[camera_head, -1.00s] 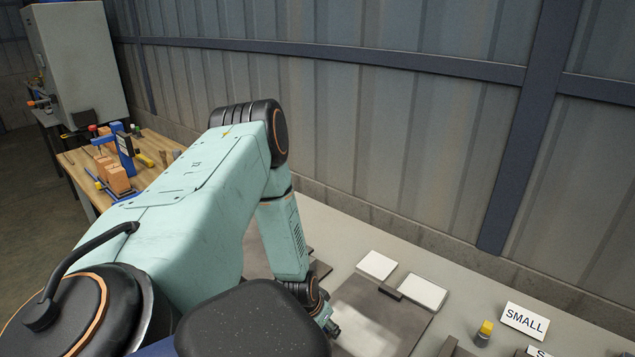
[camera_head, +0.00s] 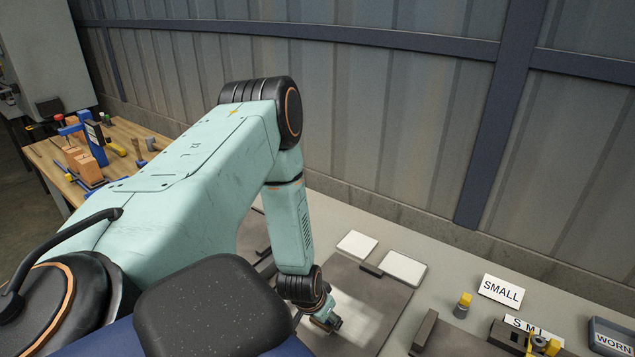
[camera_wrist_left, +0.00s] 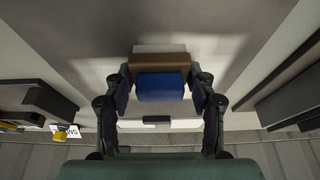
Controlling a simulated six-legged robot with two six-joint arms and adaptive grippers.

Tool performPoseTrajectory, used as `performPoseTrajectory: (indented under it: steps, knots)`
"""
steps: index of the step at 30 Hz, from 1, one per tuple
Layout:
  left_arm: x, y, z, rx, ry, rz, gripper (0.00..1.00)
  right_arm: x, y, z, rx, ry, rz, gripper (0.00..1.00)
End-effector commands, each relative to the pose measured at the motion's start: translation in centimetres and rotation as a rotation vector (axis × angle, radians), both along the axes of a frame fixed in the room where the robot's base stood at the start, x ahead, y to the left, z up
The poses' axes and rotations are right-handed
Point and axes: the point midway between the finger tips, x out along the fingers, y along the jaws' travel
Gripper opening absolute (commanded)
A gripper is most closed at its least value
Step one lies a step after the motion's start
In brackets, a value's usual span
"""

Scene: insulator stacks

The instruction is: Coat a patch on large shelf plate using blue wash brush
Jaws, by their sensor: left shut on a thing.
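My left gripper (camera_head: 327,320) reaches down over a dark grey-brown plate (camera_head: 388,297) on the bench. In the left wrist view the gripper (camera_wrist_left: 160,92) is shut on a brush with a blue body (camera_wrist_left: 160,88), a brown band and a pale edge at its far side. The plate (camera_wrist_left: 215,25) fills much of the wrist view beyond the brush. A lighter whitish patch (camera_head: 362,322) shows on the plate beside the gripper. Whether the bristles touch the plate cannot be told. My right gripper is not in view.
Two white pads (camera_head: 404,268) lie at the plate's far edge with a small dark block (camera_head: 371,270) between them. A yellow-topped item (camera_head: 463,304), a SMALL sign (camera_head: 501,291) and a WORN bin (camera_head: 611,338) are to the right. A cluttered wooden table (camera_head: 55,150) stands left.

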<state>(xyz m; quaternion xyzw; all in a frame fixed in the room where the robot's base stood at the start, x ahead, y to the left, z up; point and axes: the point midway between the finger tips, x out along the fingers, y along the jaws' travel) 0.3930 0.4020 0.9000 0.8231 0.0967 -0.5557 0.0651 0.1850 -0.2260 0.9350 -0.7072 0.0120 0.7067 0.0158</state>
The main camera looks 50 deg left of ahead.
Motion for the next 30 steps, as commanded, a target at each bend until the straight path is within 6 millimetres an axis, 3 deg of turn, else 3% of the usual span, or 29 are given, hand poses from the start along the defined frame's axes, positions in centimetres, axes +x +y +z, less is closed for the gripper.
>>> performPoseTrajectory:
  steps: [30]
  knots:
    - [1.4, -5.2, -0.1, 0.001, -0.004, -0.001, 0.31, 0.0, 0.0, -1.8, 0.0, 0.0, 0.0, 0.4]
